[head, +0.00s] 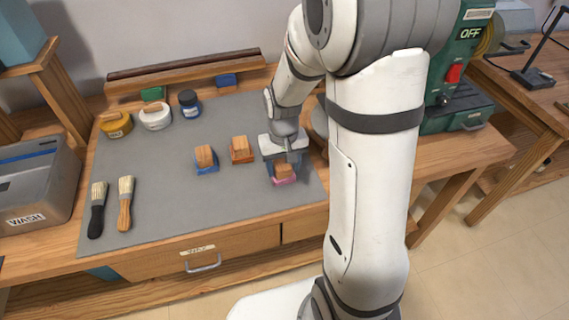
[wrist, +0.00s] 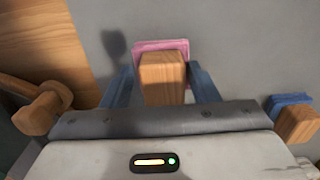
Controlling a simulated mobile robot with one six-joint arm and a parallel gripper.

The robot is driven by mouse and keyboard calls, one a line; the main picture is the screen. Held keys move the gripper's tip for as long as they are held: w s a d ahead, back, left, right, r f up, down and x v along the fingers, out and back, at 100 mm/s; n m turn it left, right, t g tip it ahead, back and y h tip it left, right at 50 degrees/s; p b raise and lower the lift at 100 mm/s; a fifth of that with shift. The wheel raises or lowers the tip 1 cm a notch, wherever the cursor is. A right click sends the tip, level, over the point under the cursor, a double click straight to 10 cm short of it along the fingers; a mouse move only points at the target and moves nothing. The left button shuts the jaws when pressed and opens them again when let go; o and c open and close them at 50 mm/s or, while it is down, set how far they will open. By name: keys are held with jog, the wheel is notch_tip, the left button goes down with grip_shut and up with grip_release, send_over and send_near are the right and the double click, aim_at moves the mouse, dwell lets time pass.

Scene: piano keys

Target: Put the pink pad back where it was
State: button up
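The pink pad (head: 284,182) lies on the grey mat near its front right corner, with a wooden block handle on top. In the wrist view the pink pad (wrist: 160,45) shows flat under its handle (wrist: 163,78). My gripper (head: 283,168) is lowered over it, its blue-grey fingers on either side of the handle. In the wrist view a narrow gap seems to show between the handle and the fingers of my gripper (wrist: 161,68), so it looks open around the handle.
An orange pad (head: 242,158) and a blue pad (head: 207,170) stand to the left on the mat (head: 160,205). Two brushes (head: 125,205), jars (head: 155,118) and a grey wash bin (head: 40,185) are further left. A wooden-handled tool (wrist: 37,113) lies beside my gripper.

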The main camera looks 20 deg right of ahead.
aim_at(283, 164)
dwell(0.3)
notch_tip(283, 164, up, 12)
jog(key=p, duration=0.1)
jog(key=s+r+t, duration=0.1)
jog(key=s, duration=0.3)
jog(key=s+r, duration=0.1)
jog(key=s, duration=0.4)
jog(key=s+r+t, duration=0.1)
jog(key=s, duration=0.3)
jog(key=shift+s+d+r+t, duration=0.15)
jog(key=shift+s+r+t, duration=0.15)
jog(key=shift+s+r, duration=0.1)
jog(key=shift+r+p, duration=0.5)
jog(key=shift+p, duration=0.05)
